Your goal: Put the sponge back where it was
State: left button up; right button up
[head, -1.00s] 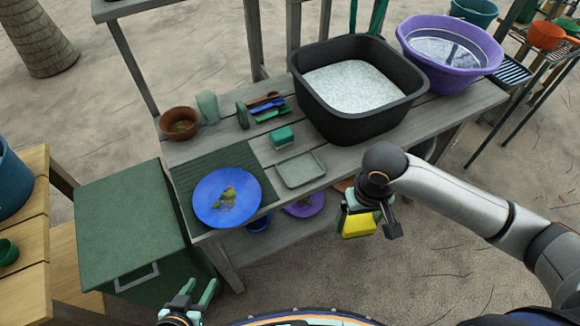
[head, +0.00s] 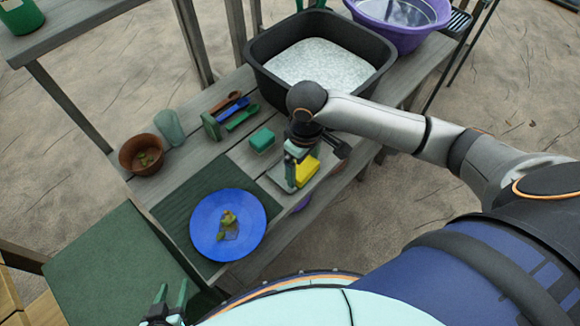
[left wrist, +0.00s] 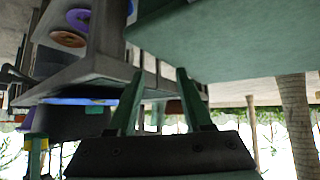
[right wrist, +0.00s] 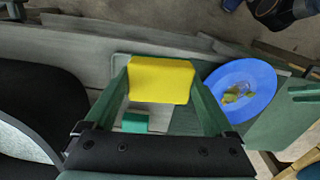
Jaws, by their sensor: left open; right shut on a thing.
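The yellow sponge (head: 307,171) is held in my right gripper (head: 302,163). In the right wrist view the sponge (right wrist: 160,80) sits between the two fingers, which are shut on it. The gripper and sponge are above the small grey-green tray (head: 277,182) on the bench and hide much of it. I cannot tell whether the sponge touches the tray. My left gripper (head: 172,293) is open and empty, low at the bottom of the head view; its spread fingers also show in the left wrist view (left wrist: 158,78).
A teal block (head: 262,140) lies just behind the tray. A blue plate (head: 205,240) with scraps is on the green mat to the left. A black tub (head: 262,85) stands behind right. A brown pot (head: 128,155), a green cup (head: 169,127) and coloured utensils (head: 236,109) are further back.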

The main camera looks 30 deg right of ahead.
pick_arm(q)
jog(key=shift+f+b, duration=0.3)
jog(key=shift+f, duration=0.2)
pick_arm(e)
jog(key=w+d+n, duration=0.1)
jog(key=w+n, duration=0.6)
jog(key=n, duration=0.1)
pick_arm(q)
jog(key=shift+f+b, duration=0.5)
jog(key=shift+b, duration=0.15)
pick_arm(e)
notch_tip(320, 180, down, 10)
jog(key=shift+d+r, duration=0.15)
jog(key=shift+r, duration=0.1)
jog(key=shift+f, duration=0.15)
jog(key=o, duration=1.1)
